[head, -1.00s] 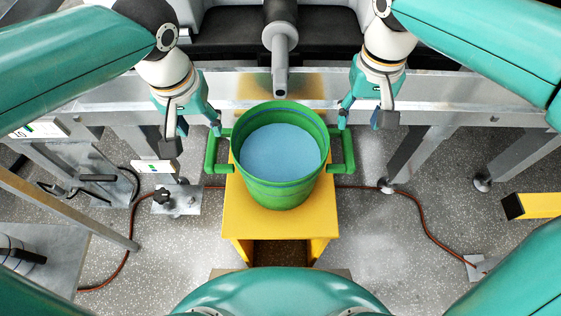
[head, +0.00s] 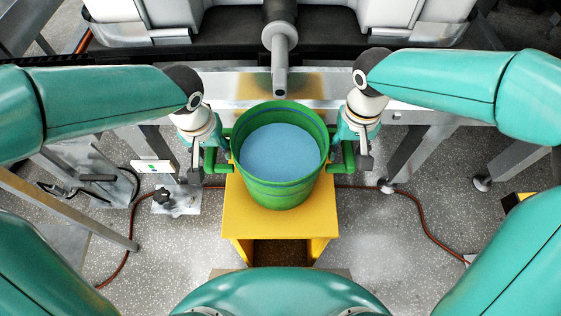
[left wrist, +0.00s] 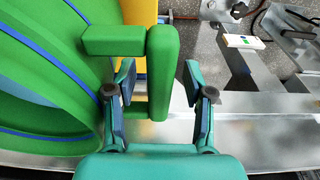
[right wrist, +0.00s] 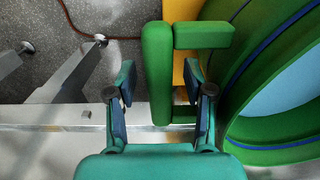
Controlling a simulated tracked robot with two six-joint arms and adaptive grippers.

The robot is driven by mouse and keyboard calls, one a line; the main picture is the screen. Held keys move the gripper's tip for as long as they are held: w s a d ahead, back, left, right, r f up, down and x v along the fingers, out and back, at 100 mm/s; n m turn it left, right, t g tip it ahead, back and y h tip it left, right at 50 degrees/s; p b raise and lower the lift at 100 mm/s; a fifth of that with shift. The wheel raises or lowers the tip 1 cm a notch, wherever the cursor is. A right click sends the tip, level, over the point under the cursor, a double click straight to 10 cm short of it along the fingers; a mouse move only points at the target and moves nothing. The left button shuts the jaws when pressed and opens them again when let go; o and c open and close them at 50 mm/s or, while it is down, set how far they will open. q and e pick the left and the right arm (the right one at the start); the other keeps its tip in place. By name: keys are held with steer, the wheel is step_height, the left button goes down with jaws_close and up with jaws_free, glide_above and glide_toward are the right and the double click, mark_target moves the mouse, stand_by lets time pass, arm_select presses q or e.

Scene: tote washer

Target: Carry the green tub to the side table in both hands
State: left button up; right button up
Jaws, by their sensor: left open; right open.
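The green tub (head: 280,190) stands upright on a yellow stand, its inside showing light blue. It has a green bar handle on each side. My left gripper (head: 208,152) is at the left handle; in the left wrist view its open fingers (left wrist: 165,95) stand either side of the handle (left wrist: 163,70), apart from it. My right gripper (head: 352,152) is at the right handle; in the right wrist view its open fingers (right wrist: 160,95) stand either side of the handle (right wrist: 157,70). The fingertips are partly hidden in the head view. I cannot make out the side table.
The yellow stand (head: 280,225) holds the tub. A grey nozzle (head: 280,75) hangs just behind the tub, before a metal rail (head: 425,116). A red-brown cable (head: 420,215) runs across the speckled floor. A metal frame (head: 85,180) stands at left.

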arm_select(q)
steer(key=shift+c, duration=0.3)
arm_select(e)
steer(key=shift+c, duration=0.3)
arm_select(q)
jaws_close()
arm_select(e)
jaws_close()
arm_select(q)
steer(key=shift+w+r, duration=0.15)
steer(key=shift+r, duration=0.05)
arm_select(e)
steer(key=shift+w+r, duration=0.15)
steer(key=shift+r, duration=0.05)
